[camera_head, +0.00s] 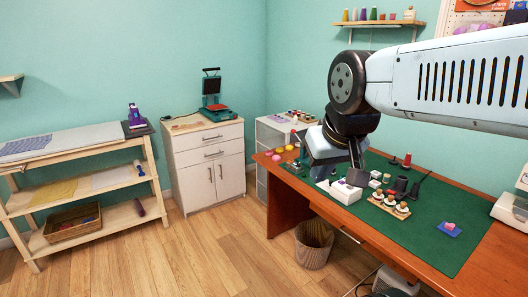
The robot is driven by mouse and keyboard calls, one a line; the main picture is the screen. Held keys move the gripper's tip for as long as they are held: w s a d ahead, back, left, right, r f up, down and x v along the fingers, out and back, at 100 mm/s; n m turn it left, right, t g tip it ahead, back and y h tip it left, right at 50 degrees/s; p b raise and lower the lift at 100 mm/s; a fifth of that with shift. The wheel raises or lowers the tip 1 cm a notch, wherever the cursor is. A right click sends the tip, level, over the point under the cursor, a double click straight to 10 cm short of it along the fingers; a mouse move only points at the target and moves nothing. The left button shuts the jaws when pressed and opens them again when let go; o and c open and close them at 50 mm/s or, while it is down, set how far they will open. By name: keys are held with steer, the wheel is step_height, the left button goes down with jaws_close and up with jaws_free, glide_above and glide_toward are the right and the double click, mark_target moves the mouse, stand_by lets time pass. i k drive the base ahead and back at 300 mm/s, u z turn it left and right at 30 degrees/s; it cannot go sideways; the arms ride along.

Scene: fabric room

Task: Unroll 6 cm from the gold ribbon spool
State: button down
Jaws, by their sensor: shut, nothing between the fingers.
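My gripper (358,177) points down over the left part of the green mat (440,239) on the wooden table. It is shut and holds nothing. Just right of and nearer than it, a small wooden rack (388,208) bears several pale spools (391,199) with dark centres or tops. They are too small to tell which one carries gold ribbon. No loose ribbon end can be made out. My gripper looks apart from the rack.
A pink item on a blue pad (449,229) lies at the right. A wicker bin (313,246) stands below.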

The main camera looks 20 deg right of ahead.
mark_target(402, 210)
steer(key=z, duration=1.35)
steer(key=k, duration=1.2)
steer(key=z, duration=0.3)
steer(key=i, duration=1.75)
steer(key=u, duration=0.45)
